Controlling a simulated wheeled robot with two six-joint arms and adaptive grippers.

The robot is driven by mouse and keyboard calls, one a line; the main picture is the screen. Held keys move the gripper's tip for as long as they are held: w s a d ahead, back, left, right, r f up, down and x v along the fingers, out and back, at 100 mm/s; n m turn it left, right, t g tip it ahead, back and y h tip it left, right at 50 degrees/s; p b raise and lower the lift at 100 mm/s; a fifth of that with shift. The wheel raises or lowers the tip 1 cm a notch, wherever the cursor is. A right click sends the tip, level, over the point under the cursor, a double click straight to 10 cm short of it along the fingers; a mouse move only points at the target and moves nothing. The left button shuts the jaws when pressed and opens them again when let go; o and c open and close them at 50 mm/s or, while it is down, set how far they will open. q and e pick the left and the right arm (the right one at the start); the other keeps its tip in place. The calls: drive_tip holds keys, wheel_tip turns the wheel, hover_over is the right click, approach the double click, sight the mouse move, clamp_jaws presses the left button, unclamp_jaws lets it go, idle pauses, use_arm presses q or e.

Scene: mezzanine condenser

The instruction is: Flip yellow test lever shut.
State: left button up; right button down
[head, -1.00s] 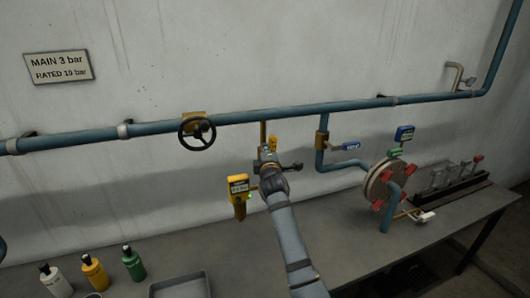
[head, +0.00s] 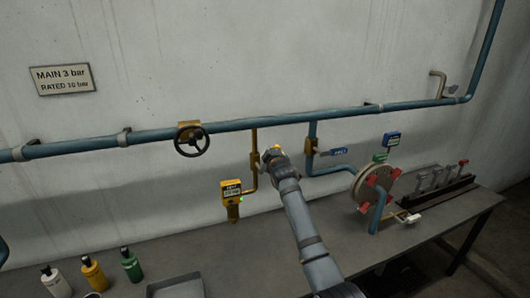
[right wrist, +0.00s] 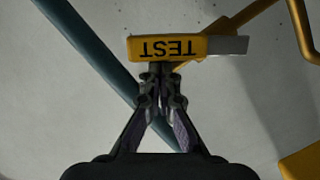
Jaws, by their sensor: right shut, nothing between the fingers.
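The yellow test lever (right wrist: 175,48) fills the upper middle of the right wrist view, its TEST label upside down and a bare grey end at its right. My right gripper (right wrist: 160,78) is shut and empty, its fingertips right at the lever's lower edge; I cannot tell whether they touch. In the head view my right gripper (head: 273,153) is beside the thin yellow branch pipe (head: 254,145) under the blue main and hides most of the lever. A yellow instrument (head: 232,191) with a small display and green light is at the branch's lower end. My left gripper is out of view.
The blue main pipe (head: 230,126) with a black handwheel (head: 191,140) crosses the wall. To the right are a blue-handled valve (head: 333,152) and a round red-lugged flange (head: 376,188). Bottles (head: 132,264) and a grey tray (head: 175,288) stand at the lower left.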

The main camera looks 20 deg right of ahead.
drive_tip(key=d+f+m+g+y+b, duration=0.1)
drive_tip(key=d+f+m+y, duration=0.1)
drive_tip(key=d+f+m, duration=0.3)
drive_tip(key=shift+w+d+f+m+y+b, duration=0.15)
drive_tip(key=shift+d+f+m+y+b, duration=0.35)
drive_tip(key=shift+m, duration=0.8)
drive_tip(key=shift+d, duration=0.1)
wheel_tip(320, 180, up, 5)
drive_tip(key=p, duration=0.5)
drive_tip(key=b+v, duration=0.5)
drive_tip(key=v, duration=0.5)
drive_tip(key=shift+f, duration=0.35)
